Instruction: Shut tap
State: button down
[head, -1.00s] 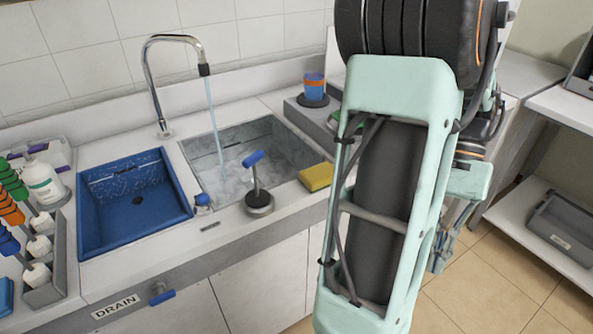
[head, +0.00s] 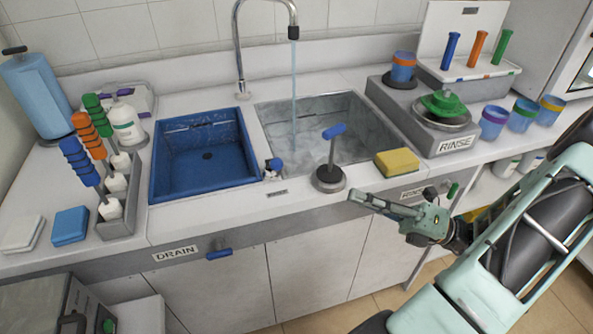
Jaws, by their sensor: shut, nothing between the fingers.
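The chrome tap (head: 240,50) arches over the sink in the head view, and a stream of water (head: 294,85) falls from its spout into the grey right basin (head: 325,110). A lever with a blue handle (head: 334,131) stands on a round metal base (head: 329,178) at the basin's front edge. A small blue-ended knob (head: 274,166) sits between the two basins. My gripper (head: 354,200) is shut and empty, in front of the counter edge, right of and a little below the lever base. It is apart from the lever.
A yellow sponge (head: 397,162) lies right of the lever. The blue basin (head: 200,155) is on the left, with a DRAIN label and blue-handled valve (head: 219,254) below. Brushes (head: 92,150) stand far left. A RINSE station (head: 425,115) and several cups are at right.

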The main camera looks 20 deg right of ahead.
jog(key=shift+w+r, duration=0.1)
dwell(0.3)
send_near(273, 164)
jog(key=x, duration=0.3)
jog(key=w+x, duration=0.1)
jog(key=x, duration=0.1)
jog(key=shift+d+f, duration=0.2)
jog(key=shift+f, duration=0.1)
jog(key=shift+r, duration=0.1)
jog(key=shift+w+r+m+p, duration=0.1)
jog(key=shift+r+m+p, duration=0.25)
jog(key=shift+p, duration=0.45)
jog(key=shift+f, duration=0.15)
